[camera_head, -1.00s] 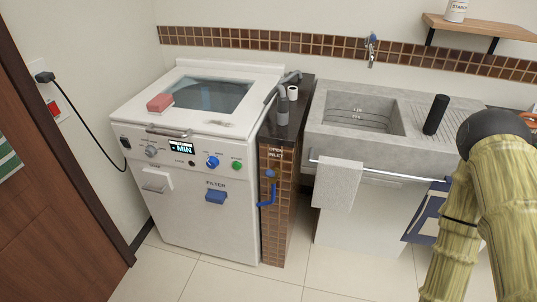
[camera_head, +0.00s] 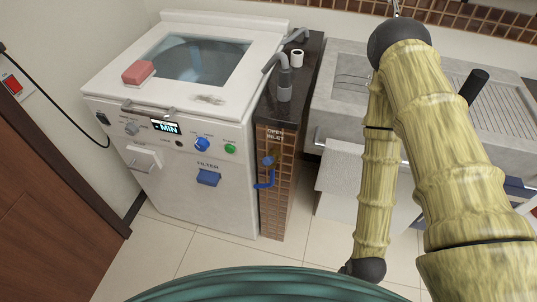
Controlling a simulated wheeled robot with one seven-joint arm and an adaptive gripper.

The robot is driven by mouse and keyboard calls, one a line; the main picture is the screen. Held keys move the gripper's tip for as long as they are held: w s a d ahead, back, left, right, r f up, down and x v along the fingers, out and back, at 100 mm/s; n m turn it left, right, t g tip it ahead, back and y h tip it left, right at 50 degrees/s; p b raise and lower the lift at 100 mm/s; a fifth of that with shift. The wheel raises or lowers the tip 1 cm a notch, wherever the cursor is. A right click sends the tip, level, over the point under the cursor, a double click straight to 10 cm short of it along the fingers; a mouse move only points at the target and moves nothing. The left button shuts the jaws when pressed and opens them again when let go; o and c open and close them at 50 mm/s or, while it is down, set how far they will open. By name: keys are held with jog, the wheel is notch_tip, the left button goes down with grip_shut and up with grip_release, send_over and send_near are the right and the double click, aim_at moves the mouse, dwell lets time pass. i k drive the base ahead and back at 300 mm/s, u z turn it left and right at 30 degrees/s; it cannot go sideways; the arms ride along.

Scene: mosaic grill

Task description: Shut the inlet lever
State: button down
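The blue inlet lever (camera_head: 266,179) sits on the front of the narrow brown-tiled column (camera_head: 273,215), below the "OPEN INLET" label (camera_head: 274,135). Its pivot is at the top and its handle bends down and to the left. My bamboo-like arm stands in the right half of the view, to the right of the lever and apart from it. My gripper's fingers do not show.
The white washing machine (camera_head: 169,189) stands left of the column, with a red sponge (camera_head: 139,71) on top and a blue filter handle (camera_head: 208,177) in front. A concrete sink (camera_head: 337,66) with a hanging towel (camera_head: 335,190) is to the right. Tiled floor (camera_head: 221,249) is clear in front.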

aim_at(268, 160)
jog(key=z, duration=1.4)
jog(key=k, duration=0.85)
jog(key=u, duration=1.5)
jog(key=i, duration=0.45)
jog(key=z, duration=0.1)
